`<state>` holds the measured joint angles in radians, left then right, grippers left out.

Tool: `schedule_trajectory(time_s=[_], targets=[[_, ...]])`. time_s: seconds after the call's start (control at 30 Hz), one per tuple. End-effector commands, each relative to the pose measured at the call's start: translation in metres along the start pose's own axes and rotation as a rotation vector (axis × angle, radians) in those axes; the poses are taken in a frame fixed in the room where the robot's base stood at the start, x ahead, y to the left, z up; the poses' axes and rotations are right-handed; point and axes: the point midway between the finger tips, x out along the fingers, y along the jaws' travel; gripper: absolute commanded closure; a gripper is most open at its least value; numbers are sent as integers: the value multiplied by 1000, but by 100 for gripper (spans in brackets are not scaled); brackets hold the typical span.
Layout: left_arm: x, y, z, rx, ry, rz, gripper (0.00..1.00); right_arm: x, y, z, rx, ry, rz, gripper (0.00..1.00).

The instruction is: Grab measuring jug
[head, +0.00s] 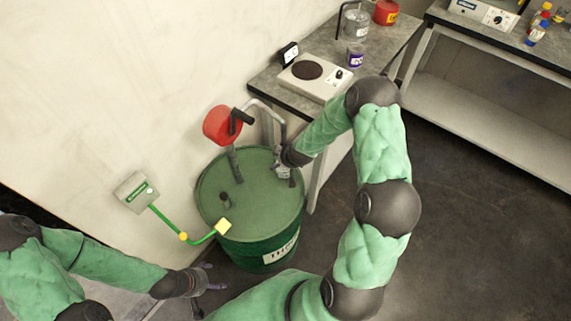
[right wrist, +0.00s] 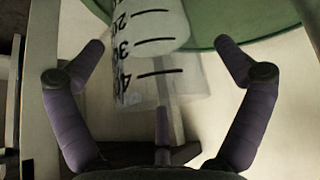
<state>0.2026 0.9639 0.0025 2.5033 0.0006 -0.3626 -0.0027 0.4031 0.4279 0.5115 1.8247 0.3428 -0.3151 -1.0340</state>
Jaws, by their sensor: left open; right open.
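The measuring jug (right wrist: 150,50) is a pale, see-through vessel with black graduation marks, in the right wrist view at top centre. Its marked wall lies between the spread fingers of my right gripper (right wrist: 160,62), with a visible gap on both sides. The fingers are open and hold nothing. Its upper part is cut off by the picture's edge. In the head view my right gripper (head: 284,172) is at the right side of the green drum's top, and I cannot make out the jug there. My left gripper (head: 206,280) is open and empty at the lower left.
The green drum (head: 252,228) carries a red hand pump (head: 222,126) with a bent spout. A bench with a hot plate (head: 312,76) stands behind. The dark floor at right is clear.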

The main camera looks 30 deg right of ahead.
Motion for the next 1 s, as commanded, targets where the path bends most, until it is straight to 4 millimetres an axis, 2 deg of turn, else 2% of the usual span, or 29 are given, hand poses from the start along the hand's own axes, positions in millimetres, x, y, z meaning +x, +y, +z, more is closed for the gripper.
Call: schedule_trajectory(time_s=[0.23, 0.4, 0.47, 1.0], targets=[[0, 0, 0, 0, 0, 0, 18, 1, 0, -1, 0, 1, 1, 0], [0, 0, 0, 0, 0, 0, 18, 1, 0, 0, 0, 1, 1, 48], [0, 0, 0, 0, 0, 0, 18, 1, 0, 0, 0, 1, 1, 62], [-1, 0, 0, 0, 0, 0, 18, 0, 1, 0, 0, -1, 0, 62]])
